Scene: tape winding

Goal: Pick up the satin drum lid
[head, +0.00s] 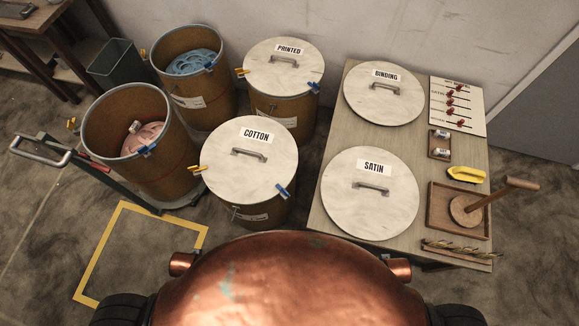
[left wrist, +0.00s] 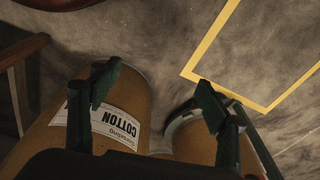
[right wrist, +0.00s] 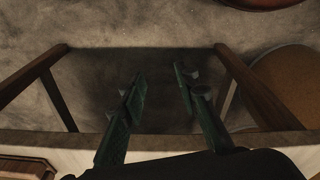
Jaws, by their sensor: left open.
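The satin drum lid (head: 370,217) is a round pale lid with a grey bar handle (head: 371,187) and a SATIN label. It lies flat on the front left of the wooden table (head: 333,133) in the head view. Neither gripper shows in the head view. My left gripper (left wrist: 156,88) is open and empty above the floor beside the cotton drum (left wrist: 115,112). My right gripper (right wrist: 160,75) has its fingers apart with nothing between them, near the table edge (right wrist: 180,140). The satin lid is not recognisable in either wrist view.
The binding lid (head: 384,105) lies behind the satin lid. Lidded cotton (head: 250,180) and printed (head: 284,80) drums stand left of the table, with open drums beyond.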

